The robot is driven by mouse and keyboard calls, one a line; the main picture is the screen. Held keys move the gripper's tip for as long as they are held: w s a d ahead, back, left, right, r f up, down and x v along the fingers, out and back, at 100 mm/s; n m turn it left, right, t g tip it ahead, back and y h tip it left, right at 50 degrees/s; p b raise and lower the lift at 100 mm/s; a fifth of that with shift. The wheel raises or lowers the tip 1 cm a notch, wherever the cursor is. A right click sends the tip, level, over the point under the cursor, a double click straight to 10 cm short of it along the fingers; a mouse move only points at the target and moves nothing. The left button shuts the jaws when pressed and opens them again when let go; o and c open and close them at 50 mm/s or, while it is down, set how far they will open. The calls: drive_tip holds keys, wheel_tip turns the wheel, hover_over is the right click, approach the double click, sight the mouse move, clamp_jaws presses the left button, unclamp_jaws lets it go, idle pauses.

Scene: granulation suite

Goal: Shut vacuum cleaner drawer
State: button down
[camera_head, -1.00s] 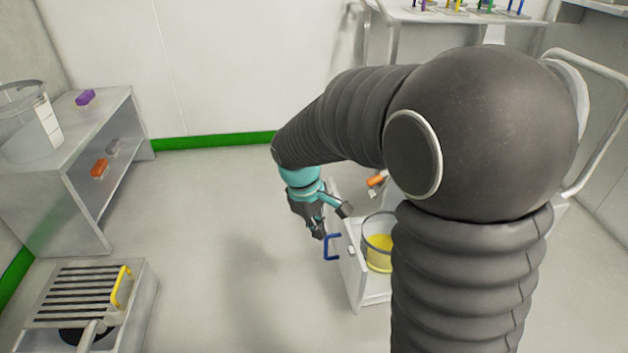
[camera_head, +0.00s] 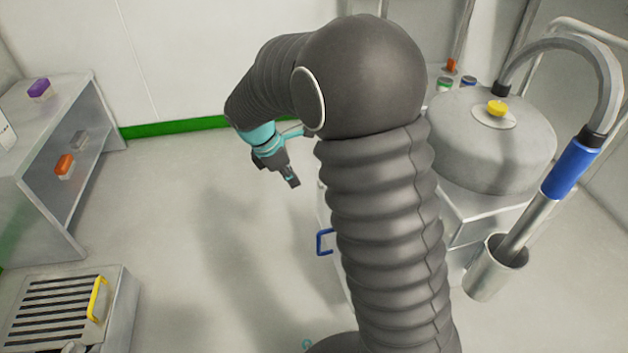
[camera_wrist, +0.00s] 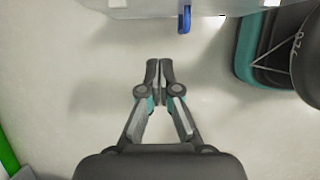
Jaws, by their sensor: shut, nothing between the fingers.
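The vacuum cleaner (camera_head: 478,148) stands at the right in the head view, a grey drum with a yellow knob on a white cabinet. The drawer's blue handle (camera_head: 324,242) shows just left of my arm, which hides most of the drawer, so how far out it is cannot be seen. My gripper (camera_head: 293,184) is shut and empty, above the floor, up and left of the handle in the picture. In the wrist view my closed fingertips (camera_wrist: 160,64) point toward the pale drawer front (camera_wrist: 140,8) and its blue handle (camera_wrist: 184,20), apart from both.
A grey shelf unit (camera_head: 50,200) with small coloured blocks stands at the left. A slatted metal box (camera_head: 118,310) with a yellow handle is at lower left. The hose's wand stands in a metal cup (camera_head: 485,280) at the right. The floor between is clear.

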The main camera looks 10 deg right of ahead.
drive_tip(key=d+f+b, duration=0.2)
drive_tip(key=d+f, duration=0.5)
drive_tip(key=f, duration=0.1)
drive_tip(key=shift+w+d, duration=0.3)
drive_tip(key=shift+w, duration=0.05)
